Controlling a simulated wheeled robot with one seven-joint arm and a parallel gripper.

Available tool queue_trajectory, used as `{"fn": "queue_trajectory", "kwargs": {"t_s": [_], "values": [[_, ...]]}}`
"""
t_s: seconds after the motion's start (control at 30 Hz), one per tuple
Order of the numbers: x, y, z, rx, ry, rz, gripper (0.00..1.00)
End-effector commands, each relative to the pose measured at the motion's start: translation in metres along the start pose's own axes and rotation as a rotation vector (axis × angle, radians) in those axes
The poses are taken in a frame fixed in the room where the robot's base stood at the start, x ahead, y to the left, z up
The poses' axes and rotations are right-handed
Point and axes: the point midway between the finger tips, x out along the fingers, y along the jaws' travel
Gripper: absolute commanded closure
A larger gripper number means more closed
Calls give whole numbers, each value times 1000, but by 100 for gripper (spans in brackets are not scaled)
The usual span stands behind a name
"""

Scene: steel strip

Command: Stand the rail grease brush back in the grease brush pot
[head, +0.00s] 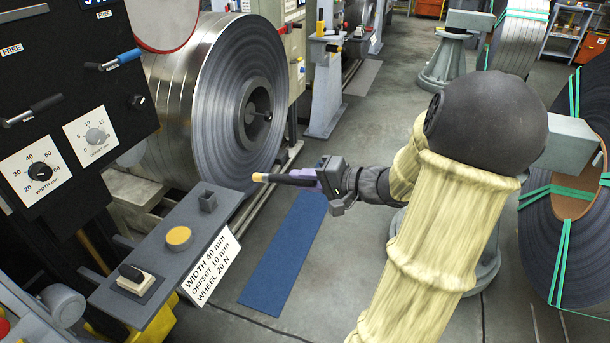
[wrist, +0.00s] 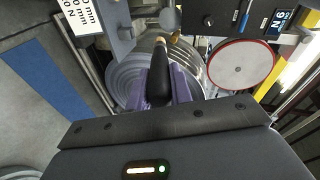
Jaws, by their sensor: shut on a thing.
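The rail grease brush (head: 291,180) has a dark handle and a short yellow-tan end. My gripper (head: 322,179) is shut on it, and it lies nearly level, its tan end pointing left. In the wrist view the brush (wrist: 159,76) stands out between the purple fingers of my gripper (wrist: 164,92), tan end away from me. A small dark square pot (head: 207,201), which looks like the grease brush pot, stands on the grey shelf (head: 201,229). The brush is apart from it, to its right and higher in the picture. The pot's inside is hard to make out.
The shelf also bears a yellow round knob (head: 178,238) and a black switch (head: 133,275); a white label (head: 209,264) hangs on its edge. A large steel coil (head: 236,100) stands behind. A control panel (head: 70,90) is at left. A blue mat (head: 286,250) lies on open floor.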

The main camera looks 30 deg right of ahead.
Motion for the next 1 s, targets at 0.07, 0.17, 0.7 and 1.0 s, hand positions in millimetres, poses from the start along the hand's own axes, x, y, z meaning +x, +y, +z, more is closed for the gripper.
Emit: {"fn": "queue_trajectory", "kwargs": {"t_s": [0.07,0.17,0.7,1.0], "values": [[-1,-7,-2,-1,-7,15,100],[-1,-9,-3,-1,-15,34,100],[-2,-24,-9,-10,-57,136,100],[-2,-31,-11,-13,-79,190,100]]}}
